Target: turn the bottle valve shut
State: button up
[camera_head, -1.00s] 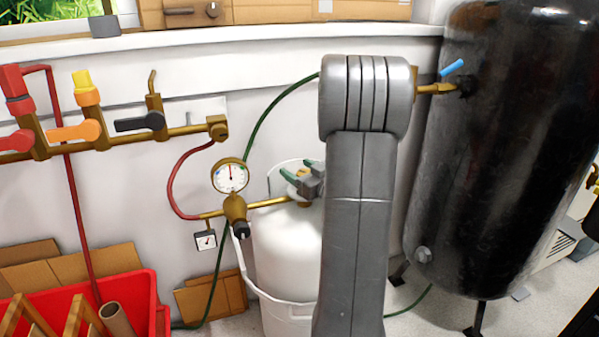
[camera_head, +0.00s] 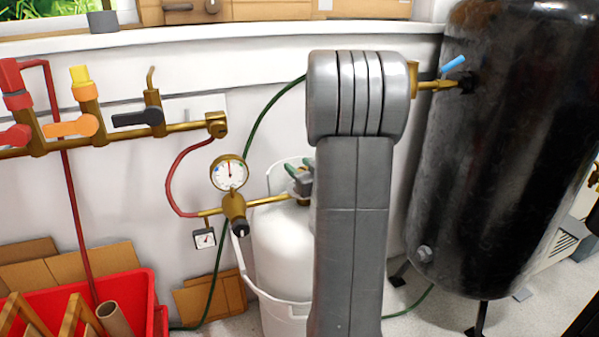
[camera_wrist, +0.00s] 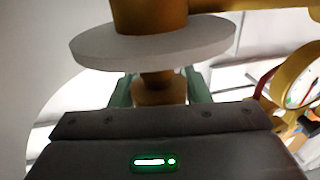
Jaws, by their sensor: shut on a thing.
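The white gas bottle (camera_head: 280,240) stands on the floor against the wall, partly hidden behind my grey arm. At its top is the brass bottle valve (camera_wrist: 157,92), joined to a brass pipe with a round gauge (camera_head: 229,173). My gripper (camera_head: 298,167) is at the bottle's top, its green fingers at the valve. In the wrist view my gripper (camera_wrist: 160,87) has one green finger on each side of the brass part, just below a pale disc (camera_wrist: 155,45). It is shut on the valve. The fingertips are partly hidden, and the valve's turn angle cannot be told.
A large black tank (camera_head: 490,150) with a blue-handled tap (camera_head: 452,63) stands close on the right. A brass manifold (camera_head: 90,140) with coloured levers runs along the left wall. A red crate (camera_head: 140,295) is at lower left. A green hose (camera_head: 262,118) passes behind the bottle.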

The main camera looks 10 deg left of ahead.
jog(key=m+t+h+b, duration=0.1)
jog(key=h, duration=0.1)
jog(key=m+t+h+b, duration=0.1)
jog(key=m, duration=0.1)
jog(key=shift+w+d+f+t+h+b, duration=0.1)
jog(key=shift+w+t+h+b, duration=0.05)
jog(key=shift+t+h+b, duration=0.25)
jog(key=m+h, duration=0.1)
jog(key=m+t+h, duration=0.1)
jog(key=h, duration=0.1)
jog(key=shift+w+d+r+t, duration=0.1)
jog(key=shift+d+r+t, duration=0.1)
jog(key=shift+t, duration=0.1)
jog(key=m+h+p, duration=0.1)
jog(key=h+p, duration=0.1)
jog(key=m+h+p, duration=0.3)
jog(key=h+p, duration=0.1)
jog(key=h, duration=0.1)
jog(key=shift+w+d+r+m+t, duration=0.1)
jog(key=shift+d+r+m+t, duration=0.1)
jog(key=shift+d+m+t, duration=0.2)
jog(key=m+h+p, duration=0.1)
jog(key=h, duration=0.1)
jog(key=m+g+h+p, duration=0.1)
jog(key=h, duration=0.1)
jog(key=m+h+p, duration=0.1)
jog(key=p, duration=0.1)
jog(key=shift+d+f+m+h, duration=0.2)
jog(key=shift+d+m+h, duration=0.1)
jog(key=shift+d+h, duration=0.1)
